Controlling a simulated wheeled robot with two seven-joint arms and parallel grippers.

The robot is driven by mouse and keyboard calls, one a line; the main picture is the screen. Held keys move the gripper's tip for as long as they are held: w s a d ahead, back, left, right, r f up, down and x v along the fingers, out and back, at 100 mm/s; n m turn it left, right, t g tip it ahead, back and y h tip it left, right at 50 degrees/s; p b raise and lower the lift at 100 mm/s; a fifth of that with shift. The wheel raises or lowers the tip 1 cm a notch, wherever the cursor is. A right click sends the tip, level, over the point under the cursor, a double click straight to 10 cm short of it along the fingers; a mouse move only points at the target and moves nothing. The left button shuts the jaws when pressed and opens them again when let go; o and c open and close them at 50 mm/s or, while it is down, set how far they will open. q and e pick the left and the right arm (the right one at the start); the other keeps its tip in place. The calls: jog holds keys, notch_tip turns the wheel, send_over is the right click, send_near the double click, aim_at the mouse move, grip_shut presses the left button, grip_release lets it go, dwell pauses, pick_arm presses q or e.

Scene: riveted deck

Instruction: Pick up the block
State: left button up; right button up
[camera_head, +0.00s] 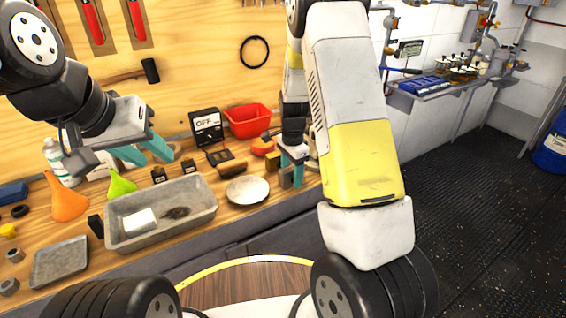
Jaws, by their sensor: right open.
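My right gripper (292,160) has teal fingers and points down over the bench, right of the round metal dish. It is open. A small grey-green block (286,177) stands just below and beside its fingers, partly hidden; I cannot tell whether they touch. I cannot tell which block is meant. My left gripper (146,152) hangs over the back of the bench at left, above the grey tray. Its two teal fingers are apart with nothing seen between them.
The wooden bench holds a grey tray (112,228) with a white piece inside, a round metal dish (247,190), a red bin (249,121), an orange funnel (66,199), a green funnel (121,186) and a black meter (206,126). The dark floor at right is open.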

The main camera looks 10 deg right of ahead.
grip_shut()
jog(key=shift+r, duration=0.1)
dwell(0.4)
